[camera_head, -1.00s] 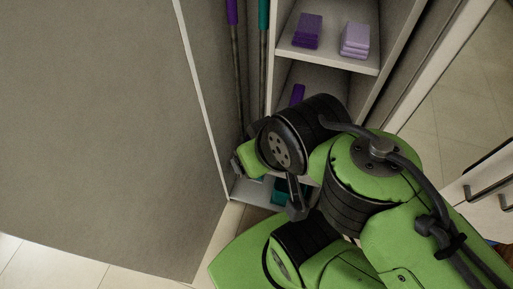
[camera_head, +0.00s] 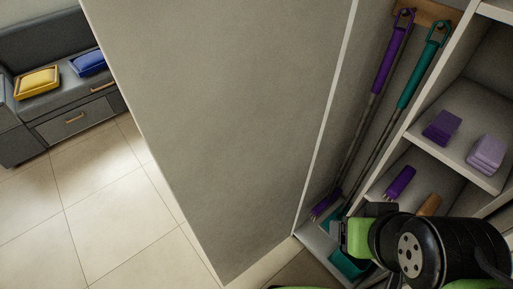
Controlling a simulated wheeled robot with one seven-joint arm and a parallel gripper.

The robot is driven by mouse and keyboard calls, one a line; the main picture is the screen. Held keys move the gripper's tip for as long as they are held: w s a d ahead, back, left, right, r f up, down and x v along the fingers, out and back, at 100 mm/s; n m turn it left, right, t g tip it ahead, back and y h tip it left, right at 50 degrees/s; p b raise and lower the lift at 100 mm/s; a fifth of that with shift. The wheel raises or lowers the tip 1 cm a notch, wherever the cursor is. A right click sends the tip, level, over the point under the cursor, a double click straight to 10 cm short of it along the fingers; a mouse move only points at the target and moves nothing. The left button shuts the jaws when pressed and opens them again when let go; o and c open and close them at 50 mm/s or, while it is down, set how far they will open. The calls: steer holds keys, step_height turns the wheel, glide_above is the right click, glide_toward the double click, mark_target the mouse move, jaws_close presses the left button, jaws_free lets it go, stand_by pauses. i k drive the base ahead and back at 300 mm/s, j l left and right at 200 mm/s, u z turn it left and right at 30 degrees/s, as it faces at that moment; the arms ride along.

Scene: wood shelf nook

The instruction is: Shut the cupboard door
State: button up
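The cupboard door (camera_head: 225,120) is a large plain grey panel standing open, filling the middle of the view. Its hinge side is at the right, along the pale cupboard edge (camera_head: 326,120). The open cupboard (camera_head: 455,165) is to the right of the door. My gripper (camera_head: 343,236) is at the lower right, in front of the cupboard's lower part and right of the door. It appears apart from the door panel. My wrist and arm hide part of it, and the finger opening does not show clearly.
Purple (camera_head: 390,60) and teal (camera_head: 417,75) long-handled tools hang inside the cupboard. Purple (camera_head: 442,127) and lilac (camera_head: 486,153) stacks sit on a shelf. A grey bench (camera_head: 60,95) with yellow and blue cushions stands far left. Tiled floor (camera_head: 90,205) left of the door is clear.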

mark_target(229, 98)
steer(key=k+j+z, duration=0.3)
steer(key=k+j, duration=0.15)
steer(key=k+j+z, duration=0.25)
steer(key=k+j, duration=0.2)
steer(key=k+j+z, duration=0.15)
steer(key=j, duration=0.2)
steer(key=j+z, duration=0.15)
steer(key=j, duration=0.25)
steer(key=k+j+z, duration=0.1)
steer(key=j, duration=0.25)
steer(key=k+j+z, duration=0.15)
steer(key=j, duration=0.15)
steer(key=i+j+z, duration=0.15)
steer(key=j, duration=0.2)
steer(key=j+z, duration=0.15)
steer(key=j, duration=0.25)
steer(key=i+j+z, duration=0.1)
steer(key=j, duration=0.3)
steer(key=j+u, duration=0.3)
steer(key=u, duration=0.2)
steer(key=i+j+u, duration=0.1)
steer(key=j+u, duration=0.2)
steer(key=u, duration=0.2)
steer(key=i+j+u, duration=0.1)
steer(key=j+u, duration=0.15)
steer(key=u, duration=0.25)
